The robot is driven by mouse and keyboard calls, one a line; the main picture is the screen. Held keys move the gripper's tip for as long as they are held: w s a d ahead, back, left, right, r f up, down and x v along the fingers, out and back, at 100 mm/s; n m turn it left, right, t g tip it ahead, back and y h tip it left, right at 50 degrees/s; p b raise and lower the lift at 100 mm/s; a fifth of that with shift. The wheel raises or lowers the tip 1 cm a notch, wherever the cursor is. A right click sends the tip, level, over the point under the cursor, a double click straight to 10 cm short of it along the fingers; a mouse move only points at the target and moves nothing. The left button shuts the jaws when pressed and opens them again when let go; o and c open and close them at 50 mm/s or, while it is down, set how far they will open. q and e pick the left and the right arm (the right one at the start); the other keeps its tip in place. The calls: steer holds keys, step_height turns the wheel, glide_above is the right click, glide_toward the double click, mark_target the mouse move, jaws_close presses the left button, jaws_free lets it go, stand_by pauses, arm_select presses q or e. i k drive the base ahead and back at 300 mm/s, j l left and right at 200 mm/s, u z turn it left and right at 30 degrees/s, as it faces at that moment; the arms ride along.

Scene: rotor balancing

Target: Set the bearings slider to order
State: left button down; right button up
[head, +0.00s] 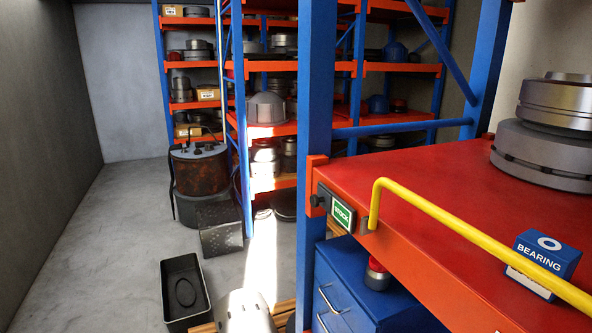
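A small sign slider (342,214) is mounted on the front edge of the red shelf, near the blue upright. Its green face reads STOCK. A dark knob (319,201) sticks out at its left end. No ORDER wording shows. A blue and white box marked BEARING (548,254) stands on the same shelf at the right, partly behind the yellow rail. Neither of my grippers is in view.
A yellow rail (470,240) runs along the front of the red shelf (440,185). Large metal discs (550,150) sit on it. A black bin (185,290) stands on the floor at left.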

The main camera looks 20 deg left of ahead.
mark_target(323, 199)
steer(key=i+j, duration=0.25)
steer(key=i+j+z, duration=0.15)
steer(key=j, duration=0.25)
steer(key=i+j, duration=0.3)
steer(key=j+z, duration=0.05)
